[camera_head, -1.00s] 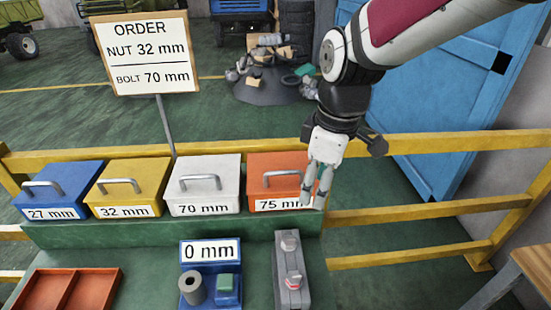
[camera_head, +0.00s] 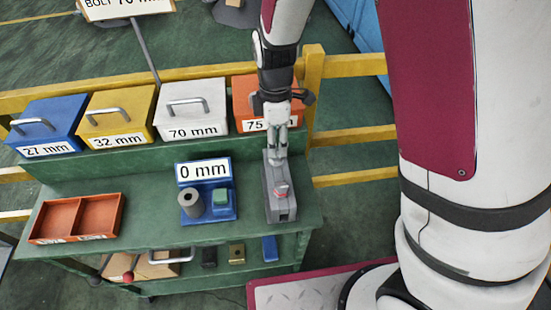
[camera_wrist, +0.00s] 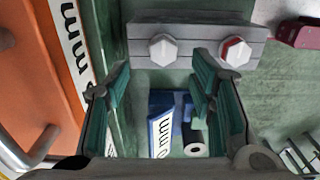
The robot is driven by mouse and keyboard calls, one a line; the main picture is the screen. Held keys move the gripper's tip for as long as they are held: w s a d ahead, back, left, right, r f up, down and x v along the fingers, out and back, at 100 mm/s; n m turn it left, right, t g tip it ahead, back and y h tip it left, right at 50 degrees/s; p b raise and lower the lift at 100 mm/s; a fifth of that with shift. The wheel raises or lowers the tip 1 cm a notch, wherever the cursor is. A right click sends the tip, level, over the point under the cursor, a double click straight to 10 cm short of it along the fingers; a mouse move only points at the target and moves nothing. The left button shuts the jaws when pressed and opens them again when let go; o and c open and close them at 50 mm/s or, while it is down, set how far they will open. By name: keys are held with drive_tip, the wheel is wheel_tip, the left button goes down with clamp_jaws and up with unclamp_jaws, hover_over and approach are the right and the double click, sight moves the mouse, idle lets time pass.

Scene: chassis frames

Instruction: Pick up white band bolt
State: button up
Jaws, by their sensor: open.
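A grey block (camera_head: 281,212) stands on the green bench, right of the measuring stand. In the wrist view the block (camera_wrist: 190,32) holds two hex-headed bolts. The left one, a pale bolt (camera_wrist: 163,49), shows no red and looks like the white band bolt; its band cannot be made out. The right one, a red-banded bolt (camera_wrist: 235,50), also shows in the head view (camera_head: 282,191), at the block's near end. My gripper (camera_head: 281,146) points down over the block's far end, hiding the pale bolt there. In the wrist view its fingers (camera_wrist: 160,70) are apart with nothing between them.
Blue (camera_head: 43,126), yellow (camera_head: 117,116), white (camera_head: 192,108) and orange (camera_head: 247,97) bins stand behind, the orange one close to my gripper. A measuring stand (camera_head: 207,183) reads 0 mm. A two-part red tray (camera_head: 79,217) lies left, with free bench between.

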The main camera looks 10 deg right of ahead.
drive_tip(key=shift+s+f+p, duration=0.15)
drive_tip(key=shift+f+p, duration=0.1)
drive_tip(key=shift+f, duration=1.15)
drive_tip(key=shift+s+f+p, duration=0.1)
drive_tip(key=shift+f+p, duration=0.15)
drive_tip(key=shift+f, duration=1.15)
clamp_jaws()
